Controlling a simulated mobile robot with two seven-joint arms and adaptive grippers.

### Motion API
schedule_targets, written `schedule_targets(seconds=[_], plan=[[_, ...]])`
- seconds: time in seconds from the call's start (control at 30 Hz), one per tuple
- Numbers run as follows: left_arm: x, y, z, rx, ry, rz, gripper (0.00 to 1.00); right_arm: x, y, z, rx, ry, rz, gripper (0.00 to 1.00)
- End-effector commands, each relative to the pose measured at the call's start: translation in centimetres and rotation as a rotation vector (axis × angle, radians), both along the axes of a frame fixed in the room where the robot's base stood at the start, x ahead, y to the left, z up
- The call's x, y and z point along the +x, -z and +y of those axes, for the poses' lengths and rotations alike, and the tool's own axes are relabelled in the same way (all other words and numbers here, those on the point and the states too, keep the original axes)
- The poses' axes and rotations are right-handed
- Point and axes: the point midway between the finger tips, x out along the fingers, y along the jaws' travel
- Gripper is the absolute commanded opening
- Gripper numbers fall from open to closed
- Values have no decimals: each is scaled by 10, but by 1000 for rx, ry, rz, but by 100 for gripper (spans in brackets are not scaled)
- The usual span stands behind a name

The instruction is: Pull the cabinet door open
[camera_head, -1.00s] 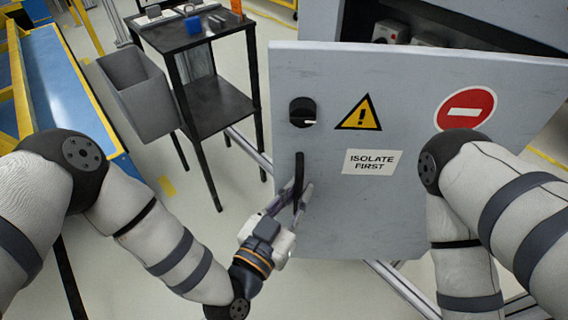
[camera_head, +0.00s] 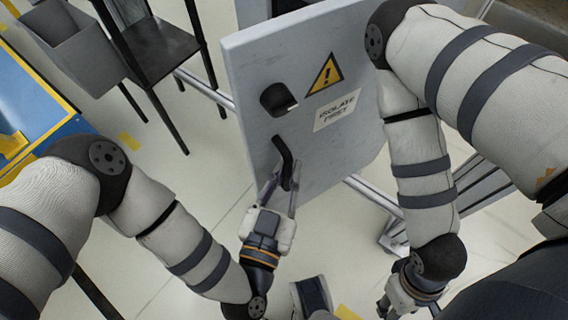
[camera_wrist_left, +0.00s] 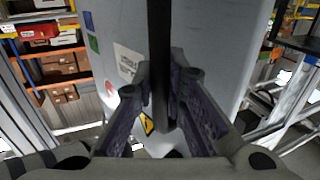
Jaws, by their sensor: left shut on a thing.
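The grey cabinet door (camera_head: 330,75) stands swung open, its free edge at the left in the head view. It carries a black rotary knob (camera_head: 278,98), a yellow warning triangle and an "ISOLATE FIRST" label. A black bar handle (camera_head: 283,152) sits below the knob. My left gripper (camera_head: 279,186) is shut on the handle. In the left wrist view the dark handle (camera_wrist_left: 161,60) runs between its two fingers. My right gripper (camera_head: 397,305) hangs low at the right, away from the door; its fingers are too small to read. My right arm hides the door's right part.
A black side table (camera_head: 160,42) and a grey bin (camera_head: 62,40) stand at the upper left. A blue and yellow bench (camera_head: 35,120) is at the left. Metal frame rails (camera_head: 378,198) run low behind the door.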

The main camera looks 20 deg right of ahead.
Motion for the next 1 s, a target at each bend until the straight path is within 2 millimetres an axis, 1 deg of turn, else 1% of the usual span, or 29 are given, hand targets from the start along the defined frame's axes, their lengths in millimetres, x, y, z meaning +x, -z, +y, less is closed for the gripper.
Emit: schedule_targets(seconds=[0.2, 0.23, 0.27, 0.3, 0.33, 0.57, 0.67, 0.77, 0.9, 1.0], plan=[[-1, 0, -1, -2, 4, 1, 0, 0, 0, 0, 0, 0, 1, 40], [-1, 0, -1, -2, 4, 2, 14, 0, 0, 0, 0, 0, 1, 40], [-1, 0, -1, -2, 4, 2, 21, 0, 0, 0, 0, 0, 1, 40], [0, 0, -1, -2, 4, 2, 30, 0, 0, 0, 0, 0, 1, 40], [0, 0, -1, -2, 4, 2, 33, 0, 0, 0, 0, 0, 1, 40], [0, 0, -1, -2, 2, 1, 33, 0, 0, 0, 0, 0, 1, 40], [-4, 1, 2, 0, 3, 3, 33, 0, 0, 0, 0, 0, 1, 40], [-19, 1, 12, -1, 5, 6, 33, 0, 0, 0, 0, 0, 1, 40], [-50, 3, 38, 0, -6, 15, 33, 0, 0, 0, 0, 0, 1, 40], [-71, 2, 52, 0, -2, 10, 33, 0, 0, 0, 0, 0, 1, 40]])
